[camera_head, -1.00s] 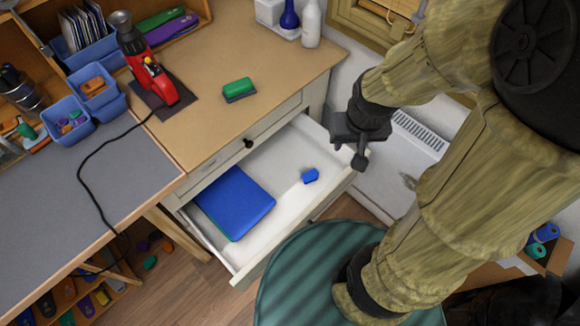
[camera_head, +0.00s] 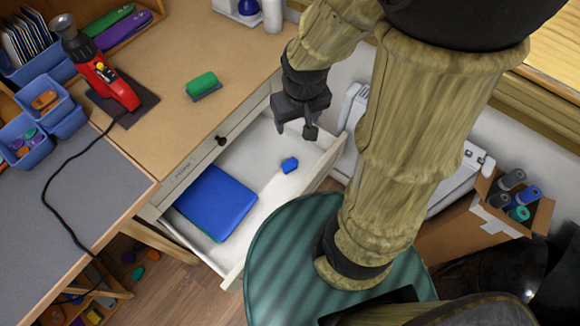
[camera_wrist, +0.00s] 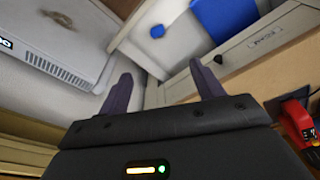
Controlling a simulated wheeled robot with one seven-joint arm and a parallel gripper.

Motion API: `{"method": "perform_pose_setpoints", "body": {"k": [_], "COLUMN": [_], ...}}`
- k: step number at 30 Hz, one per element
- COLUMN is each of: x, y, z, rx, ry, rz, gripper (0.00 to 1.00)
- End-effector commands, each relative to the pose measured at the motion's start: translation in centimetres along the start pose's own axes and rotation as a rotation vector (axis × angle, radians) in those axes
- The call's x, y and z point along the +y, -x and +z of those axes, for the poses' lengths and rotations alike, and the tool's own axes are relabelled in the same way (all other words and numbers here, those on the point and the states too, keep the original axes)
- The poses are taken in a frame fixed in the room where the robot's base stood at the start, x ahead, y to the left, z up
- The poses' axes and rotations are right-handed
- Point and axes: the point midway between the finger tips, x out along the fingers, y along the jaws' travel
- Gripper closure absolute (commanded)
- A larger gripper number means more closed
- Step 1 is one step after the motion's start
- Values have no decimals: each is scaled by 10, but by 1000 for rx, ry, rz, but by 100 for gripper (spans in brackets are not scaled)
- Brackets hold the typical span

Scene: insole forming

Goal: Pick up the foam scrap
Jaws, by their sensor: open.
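A small blue foam scrap (camera_head: 289,165) lies on the white floor of the open drawer (camera_head: 262,198), near its right side. It also shows in the wrist view (camera_wrist: 157,31), beyond the fingertips and between their lines. My gripper (camera_head: 297,127) is open and empty. In the head view it appears just above the scrap, over the back right part of the drawer, apart from the scrap. Both dark fingers (camera_wrist: 163,80) show in the wrist view with a clear gap between them.
A larger blue pad (camera_head: 215,202) lies in the drawer, left of the scrap. The desk (camera_head: 165,130) above holds a green-topped block (camera_head: 202,86) and a red tool (camera_head: 115,85). A round green-striped seat (camera_head: 290,262) stands in front. A carton of rolls (camera_head: 500,215) is at right.

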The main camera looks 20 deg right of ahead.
Motion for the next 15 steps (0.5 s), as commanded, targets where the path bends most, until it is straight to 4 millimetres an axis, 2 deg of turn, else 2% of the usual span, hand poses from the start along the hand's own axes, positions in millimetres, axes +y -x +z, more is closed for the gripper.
{"method": "perform_pose_setpoints", "body": {"k": [1,15], "x": [-7,-53], "y": [-28,-231], "z": [1,0], "rx": [-34,-435], "ry": [57,731], "rz": [4,187], "gripper": [34,34]}}
